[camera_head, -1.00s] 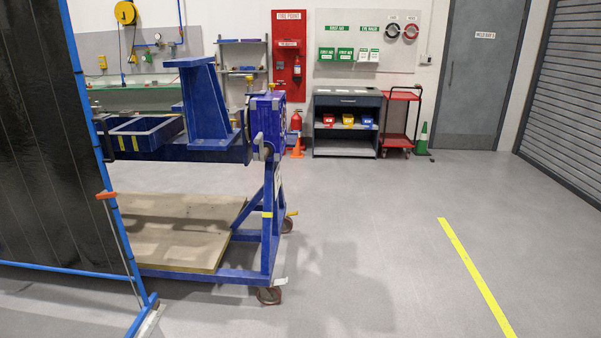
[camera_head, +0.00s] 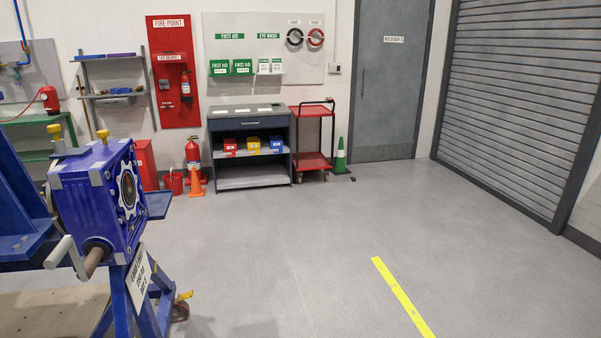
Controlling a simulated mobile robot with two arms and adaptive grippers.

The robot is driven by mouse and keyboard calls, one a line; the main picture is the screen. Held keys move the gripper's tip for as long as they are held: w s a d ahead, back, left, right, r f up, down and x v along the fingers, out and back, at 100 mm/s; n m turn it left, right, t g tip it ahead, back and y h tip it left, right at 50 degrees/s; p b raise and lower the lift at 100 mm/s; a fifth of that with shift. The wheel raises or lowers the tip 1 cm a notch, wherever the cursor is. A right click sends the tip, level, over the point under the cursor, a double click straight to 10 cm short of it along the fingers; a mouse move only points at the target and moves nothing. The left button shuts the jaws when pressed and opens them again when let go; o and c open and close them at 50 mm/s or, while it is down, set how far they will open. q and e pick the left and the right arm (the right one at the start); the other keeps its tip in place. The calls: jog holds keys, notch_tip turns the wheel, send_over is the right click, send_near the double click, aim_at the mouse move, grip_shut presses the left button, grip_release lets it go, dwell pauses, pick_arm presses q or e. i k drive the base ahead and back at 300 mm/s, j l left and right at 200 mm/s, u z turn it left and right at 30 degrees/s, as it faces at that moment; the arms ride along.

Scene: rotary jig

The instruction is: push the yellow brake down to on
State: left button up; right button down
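The rotary jig shows at the left edge, with a blue gearbox (camera_head: 104,195) on its blue frame (camera_head: 143,315). A yellow pedal-like piece (camera_head: 185,296) sticks out by a caster wheel (camera_head: 180,311) at the frame's foot, in the lower left. It looks roughly level or slightly raised, but is too small to tell its setting. Two yellow knobs stand on the jig, one on top of the gearbox (camera_head: 103,135) and one behind it (camera_head: 55,131). A crank handle (camera_head: 68,255) is on the gearbox's near side. Neither of my grippers shows.
The grey floor (camera_head: 280,255) right of the jig is clear, with a yellow line (camera_head: 402,297). An orange cone (camera_head: 196,183), a drawer cabinet (camera_head: 249,150), a red cart (camera_head: 312,150) and a green cone (camera_head: 341,158) stand along the back wall. A roller shutter (camera_head: 520,100) closes the right side.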

aim_at(189, 295)
jog(key=i+u, duration=0.15)
jog(key=i, duration=0.4)
jog(key=i+l+u, duration=0.1)
jog(key=i, duration=0.45)
jog(key=i+l+u, duration=0.15)
jog(key=i, duration=0.4)
jog(key=i+l+u, duration=0.1)
jog(key=i+l, duration=0.2)
jog(key=i, duration=0.2)
